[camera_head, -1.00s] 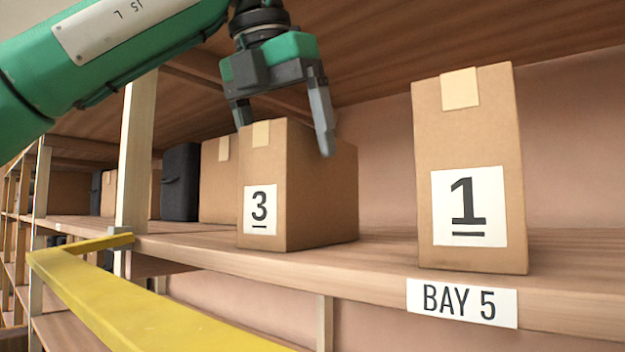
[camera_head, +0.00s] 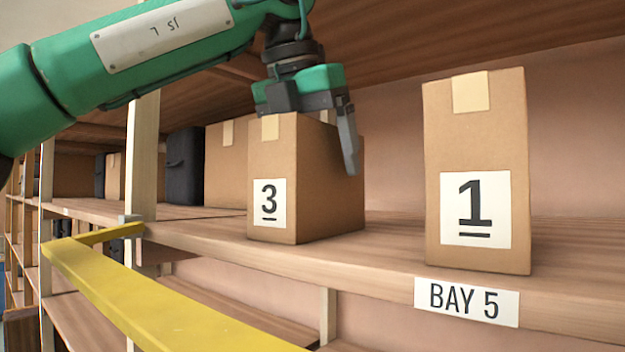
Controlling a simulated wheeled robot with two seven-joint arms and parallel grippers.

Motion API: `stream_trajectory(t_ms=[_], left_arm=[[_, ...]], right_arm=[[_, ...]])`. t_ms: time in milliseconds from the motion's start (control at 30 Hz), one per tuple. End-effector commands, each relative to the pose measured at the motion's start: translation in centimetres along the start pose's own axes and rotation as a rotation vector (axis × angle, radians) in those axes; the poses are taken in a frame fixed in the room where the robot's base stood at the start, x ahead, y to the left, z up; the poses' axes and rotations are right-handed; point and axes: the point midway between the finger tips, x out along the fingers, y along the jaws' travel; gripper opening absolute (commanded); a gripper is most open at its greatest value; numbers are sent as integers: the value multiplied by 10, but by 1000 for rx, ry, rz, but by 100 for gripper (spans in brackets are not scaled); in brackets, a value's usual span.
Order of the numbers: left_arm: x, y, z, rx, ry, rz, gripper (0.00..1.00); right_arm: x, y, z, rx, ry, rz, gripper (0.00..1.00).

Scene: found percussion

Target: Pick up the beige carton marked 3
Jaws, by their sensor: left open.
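The beige carton marked 3 (camera_head: 320,190) stands upright on the wooden shelf, left of the middle of the view. Its label is on the face toward me, with a strip of tape above. My left gripper (camera_head: 305,140) is over the carton from above, pointing down and open. One finger hangs along the carton's right side; the other finger is hidden behind the carton's top. I cannot tell whether the fingers touch it. My right gripper is not in view.
A taller carton marked 1 (camera_head: 476,130) stands to the right, with a clear gap between. Another carton (camera_head: 226,165) and a dark case (camera_head: 184,165) stand behind to the left. A shelf board (camera_head: 440,70) is overhead. A yellow rail (camera_head: 150,300) runs in front.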

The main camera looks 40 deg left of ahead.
Motion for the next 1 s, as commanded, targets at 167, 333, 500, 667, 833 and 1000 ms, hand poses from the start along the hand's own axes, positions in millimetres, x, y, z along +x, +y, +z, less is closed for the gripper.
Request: stream_trajectory(t_ms=[167,333,500,667,833,1000], left_arm=[[1,0,0,0,0,0,87],[3,0,-1,0,0,1,87],[3,0,-1,0,0,0,54],[2,0,-1,-1,-1,0,26],[2,0,-1,-1,-1,0,26],[0,0,0,0,0,-1,26]], right_arm=[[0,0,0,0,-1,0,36],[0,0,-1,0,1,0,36],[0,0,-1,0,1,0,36],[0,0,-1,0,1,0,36],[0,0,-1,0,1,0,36],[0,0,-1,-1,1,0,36]])
